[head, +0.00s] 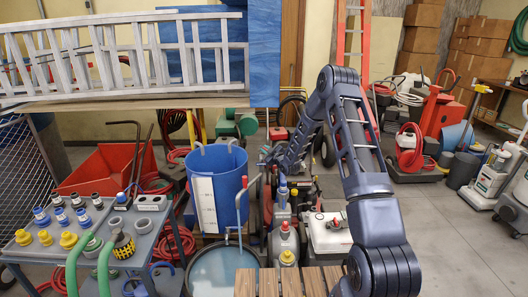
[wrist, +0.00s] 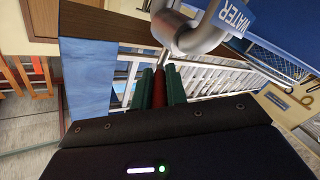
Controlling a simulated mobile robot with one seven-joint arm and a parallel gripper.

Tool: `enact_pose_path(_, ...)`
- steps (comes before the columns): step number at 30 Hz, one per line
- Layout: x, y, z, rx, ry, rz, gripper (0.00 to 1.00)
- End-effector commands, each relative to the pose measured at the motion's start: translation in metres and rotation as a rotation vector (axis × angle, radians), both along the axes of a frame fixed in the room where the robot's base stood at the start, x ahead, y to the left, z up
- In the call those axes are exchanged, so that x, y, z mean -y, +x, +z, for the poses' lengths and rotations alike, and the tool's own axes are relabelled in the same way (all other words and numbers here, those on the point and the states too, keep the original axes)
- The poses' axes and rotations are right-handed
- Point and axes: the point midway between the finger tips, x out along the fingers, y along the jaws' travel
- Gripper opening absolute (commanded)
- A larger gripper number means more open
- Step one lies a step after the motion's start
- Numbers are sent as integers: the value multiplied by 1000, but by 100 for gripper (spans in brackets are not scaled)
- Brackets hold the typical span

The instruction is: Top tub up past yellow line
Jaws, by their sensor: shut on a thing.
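A wide round tub (head: 222,272) stands low at the front, with greyish liquid inside. No yellow line can be made out on it. A thin blue-grey pipe (head: 241,212) rises beside its rear rim. My gripper (head: 272,157) is above and behind that tub, right of a tall blue barrel (head: 232,180). In the wrist view, my gripper's green fingers (wrist: 160,88) are shut on a narrow red piece (wrist: 159,90), perhaps a handle. A curved grey pipe (wrist: 188,35) and a blue label reading WATER (wrist: 235,17) are just beyond it. What the red piece joins is hidden.
A grey cart (head: 150,232) with several small blue, yellow and black fittings stands at left. A slatted wooden surface (head: 290,284) is at the front. A white container (head: 328,236) and other equipment crowd the right of the tub. Open floor (head: 440,245) lies further right.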

Motion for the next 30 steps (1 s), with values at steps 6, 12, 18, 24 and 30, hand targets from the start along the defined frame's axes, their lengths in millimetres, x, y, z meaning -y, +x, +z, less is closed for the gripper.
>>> enact_pose_path(6,10,6,-2,-1,-2,173,0)
enact_pose_path(12,14,11,-2,-1,-1,338,0)
enact_pose_path(18,18,18,-2,0,-1,506,0)
enact_pose_path(24,19,24,-2,-1,-1,679,0)
enact_pose_path(30,20,30,-2,-1,-2,829,0)
